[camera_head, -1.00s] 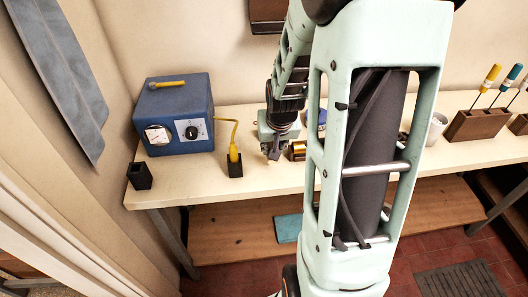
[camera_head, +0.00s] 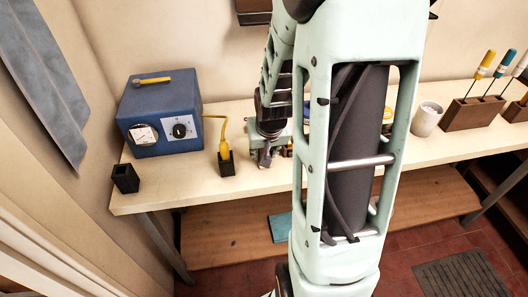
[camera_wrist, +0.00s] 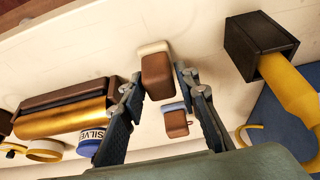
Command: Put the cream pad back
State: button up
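The cream pad (camera_wrist: 153,48) shows in the wrist view as a pale strip on the far end of a brown block (camera_wrist: 158,76). My gripper (camera_wrist: 159,74) has one finger on each side of this block. The fingers are apart, and I cannot tell whether they touch it. In the head view my gripper (camera_head: 264,160) is low over the bench, right of the yellow-handled tool, and the block cannot be made out there. A second, smaller-looking brown block (camera_wrist: 176,124) with a pale blue edge lies between the fingers, closer to the palm.
A black holder (camera_wrist: 262,45) with a yellow-handled tool (camera_wrist: 290,85) stands to the right, wired to a blue box (camera_head: 160,115). A small black cup (camera_head: 126,178) stands near the bench's left end.

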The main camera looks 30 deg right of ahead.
jog(key=shift+o, duration=0.9)
jog(key=shift+r+p, duration=0.5)
jog(key=shift+r, duration=0.05)
jog(key=p+v, duration=0.8)
jog(key=v, duration=0.3)
jog(key=shift+s, duration=0.2)
jog(key=shift+a+r, duration=0.1)
